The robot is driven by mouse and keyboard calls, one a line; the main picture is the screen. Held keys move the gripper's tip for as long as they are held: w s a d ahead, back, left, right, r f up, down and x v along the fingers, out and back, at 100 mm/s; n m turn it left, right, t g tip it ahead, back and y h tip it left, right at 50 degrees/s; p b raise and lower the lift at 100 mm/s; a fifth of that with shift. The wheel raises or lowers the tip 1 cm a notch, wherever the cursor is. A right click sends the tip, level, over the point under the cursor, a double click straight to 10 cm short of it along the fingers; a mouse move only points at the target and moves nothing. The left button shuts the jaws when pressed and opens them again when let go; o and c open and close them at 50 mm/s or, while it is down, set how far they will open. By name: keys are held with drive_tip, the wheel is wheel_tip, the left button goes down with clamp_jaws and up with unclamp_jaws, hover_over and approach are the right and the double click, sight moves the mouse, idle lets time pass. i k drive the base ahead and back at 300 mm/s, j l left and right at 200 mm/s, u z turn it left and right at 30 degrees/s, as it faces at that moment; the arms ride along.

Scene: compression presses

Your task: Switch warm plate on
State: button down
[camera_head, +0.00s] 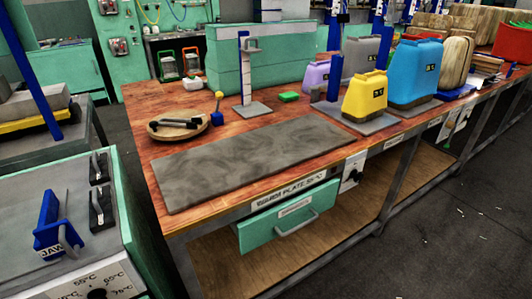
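The warm plate (255,158) is a flat grey mottled slab lying on the near left part of the wooden bench top. A white label reading "WARM PLATE" (292,189) is on the bench's front edge below it. A small white switch box (352,172) with a dark knob or switch is mounted on the front, right of the label. It is too small to tell the switch's position. My gripper is not in view.
A green drawer (288,216) with a grey handle hangs under the bench front. Yellow (365,97) and blue (416,72) containers stand on the bench. A machine with a blue part marked "JAW" (55,228) stands at left.

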sight(358, 177)
drive_tip(key=i+z, duration=0.35)
drive_tip(key=i, duration=0.2)
drive_tip(key=i+z, duration=0.35)
drive_tip(key=i, duration=0.15)
